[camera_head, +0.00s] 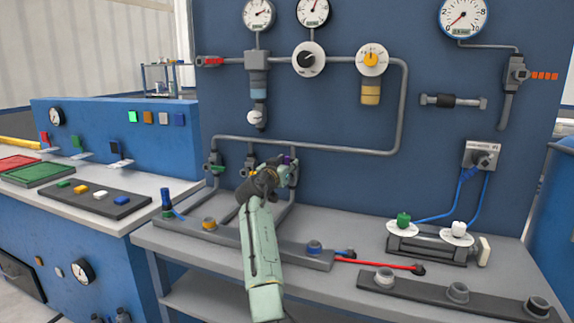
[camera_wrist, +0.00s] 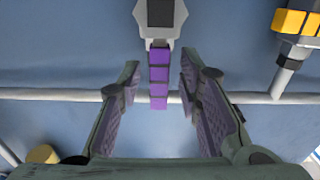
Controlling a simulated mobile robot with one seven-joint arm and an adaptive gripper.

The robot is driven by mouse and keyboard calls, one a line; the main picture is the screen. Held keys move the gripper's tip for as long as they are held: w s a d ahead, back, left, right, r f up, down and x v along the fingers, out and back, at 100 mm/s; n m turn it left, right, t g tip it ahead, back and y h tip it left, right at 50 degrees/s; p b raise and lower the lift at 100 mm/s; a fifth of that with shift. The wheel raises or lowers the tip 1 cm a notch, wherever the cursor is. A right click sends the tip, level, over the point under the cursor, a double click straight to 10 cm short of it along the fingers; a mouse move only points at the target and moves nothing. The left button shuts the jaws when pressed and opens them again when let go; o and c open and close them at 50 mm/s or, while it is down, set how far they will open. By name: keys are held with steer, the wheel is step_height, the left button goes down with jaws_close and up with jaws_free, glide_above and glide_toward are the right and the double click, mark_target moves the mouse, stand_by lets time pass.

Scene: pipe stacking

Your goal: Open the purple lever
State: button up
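The purple lever (camera_wrist: 158,76) is a segmented bar that sticks out from a grey valve body (camera_wrist: 160,18) in the wrist view. In the head view only a small bit of purple (camera_head: 286,160) shows behind my gripper, at the valve on the lower pipe run. My gripper (camera_wrist: 160,64) is open, with one finger on each side of the lever. Gaps show between the lever and both fingers, and nothing is held. In the head view my gripper (camera_head: 268,174) reaches up to the panel and partly hides the valves.
A yellow-handled part (camera_wrist: 296,22) is at the upper right of the wrist view. A green-handled valve (camera_head: 215,163) is left of my gripper in the head view. A grey pipe (camera_head: 320,147) runs above. The bench (camera_head: 330,290) holds dark rails and a red rod (camera_head: 375,263).

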steer(key=shift+r, duration=0.1)
step_height(320, 180, up, 10)
steer(key=shift+f, duration=0.1)
stand_by(0.4)
